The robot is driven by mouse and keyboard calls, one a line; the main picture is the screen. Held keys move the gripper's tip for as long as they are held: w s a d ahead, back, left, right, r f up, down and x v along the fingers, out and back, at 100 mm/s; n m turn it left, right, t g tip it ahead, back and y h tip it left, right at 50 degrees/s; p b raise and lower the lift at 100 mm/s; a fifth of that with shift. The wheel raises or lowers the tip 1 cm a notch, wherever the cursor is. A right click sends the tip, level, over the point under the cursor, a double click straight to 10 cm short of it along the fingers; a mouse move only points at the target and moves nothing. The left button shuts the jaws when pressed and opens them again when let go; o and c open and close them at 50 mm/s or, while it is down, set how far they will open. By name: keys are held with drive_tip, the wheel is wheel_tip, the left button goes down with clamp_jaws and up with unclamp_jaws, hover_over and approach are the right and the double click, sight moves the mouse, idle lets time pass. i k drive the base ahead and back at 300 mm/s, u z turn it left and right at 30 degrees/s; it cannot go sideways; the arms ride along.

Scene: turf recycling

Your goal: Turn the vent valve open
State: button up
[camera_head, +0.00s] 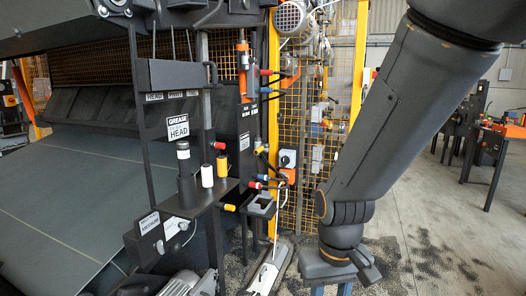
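I cannot tell for sure which fitting is the vent valve. Small fittings with red ends (265,90) stick out from the dark panel right of the black machine frame. A yellow-ended fitting (262,149) and another red-ended one (254,185) sit lower on the same side. Their labels are too small to read. My arm comes down from the upper right, and its dark end, with my gripper (368,270), is low at the bottom, right of these fittings and apart from them. Its fingers cannot be made out.
Yellow mesh fencing (340,100) stands behind. Open concrete floor (420,200) lies at right, with scattered dark granules.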

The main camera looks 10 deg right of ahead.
sight(258, 150)
drive_tip(key=z, duration=0.65)
drive_tip(key=i, duration=1)
drive_tip(key=u, duration=0.3)
